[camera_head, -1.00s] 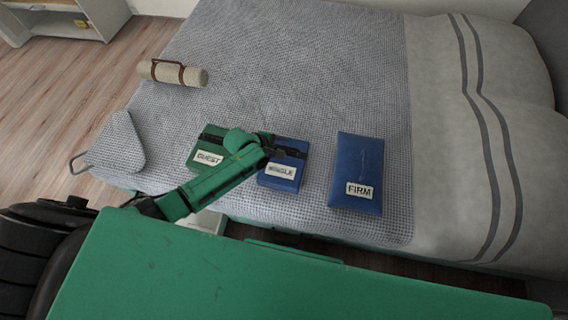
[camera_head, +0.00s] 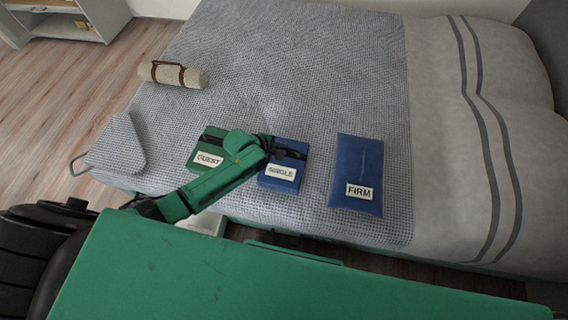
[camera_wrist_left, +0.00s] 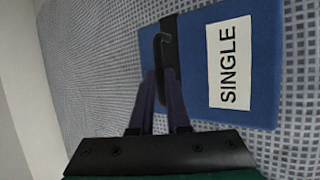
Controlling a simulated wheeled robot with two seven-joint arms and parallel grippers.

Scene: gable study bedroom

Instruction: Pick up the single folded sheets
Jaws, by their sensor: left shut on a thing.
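The single folded sheets (camera_head: 279,184) are a flat blue bundle with a white SINGLE label and a black strap, lying on the bed. The bundle (camera_wrist_left: 262,75) fills the upper right of the left wrist view. My left gripper (camera_head: 283,152) comes in from the left. In the wrist view, the fingers (camera_wrist_left: 161,78) are shut on the black strap at the bundle's edge. The fingertips partly hide the strap. The bundle appears to rest on the bedspread. My right gripper is not in view.
A green GUEST bundle (camera_head: 200,160) lies left of the single sheets, partly under my arm. A blue FIRM package (camera_head: 358,160) lies to the right. A rolled cream blanket (camera_head: 190,76) and a grey wedge-shaped item (camera_head: 118,148) lie farther left. The bedspread (camera_head: 290,70) behind is clear.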

